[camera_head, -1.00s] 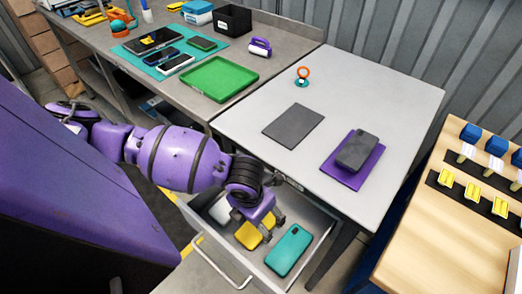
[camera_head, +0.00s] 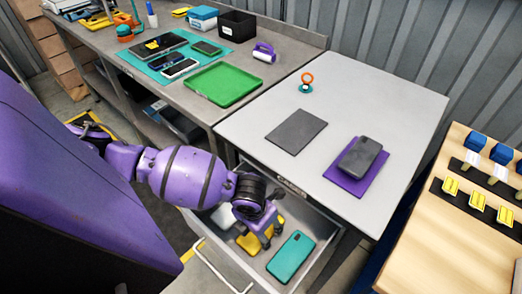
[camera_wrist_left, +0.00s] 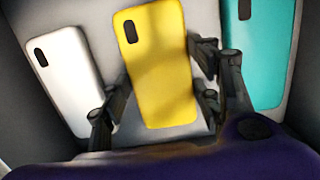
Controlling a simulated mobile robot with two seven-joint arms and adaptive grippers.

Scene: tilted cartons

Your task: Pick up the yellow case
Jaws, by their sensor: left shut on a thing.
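The yellow case (camera_head: 248,242) lies in an open drawer (camera_head: 324,233) under the light table, partly hidden by my left gripper (camera_head: 262,237). In the left wrist view the yellow case (camera_wrist_left: 160,62) stands between the two fingers of my left gripper (camera_wrist_left: 163,95), which is shut on its sides near its lower end. Whether the case is clear of the drawer floor cannot be told. My right gripper is in neither view.
A teal case (camera_head: 291,257) lies right of the yellow one in the drawer, and a white case (camera_wrist_left: 68,78) lies left of it. The table (camera_head: 380,100) above carries a dark pad (camera_head: 296,128) and a dark phone (camera_head: 359,155) on a purple pad (camera_head: 346,189).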

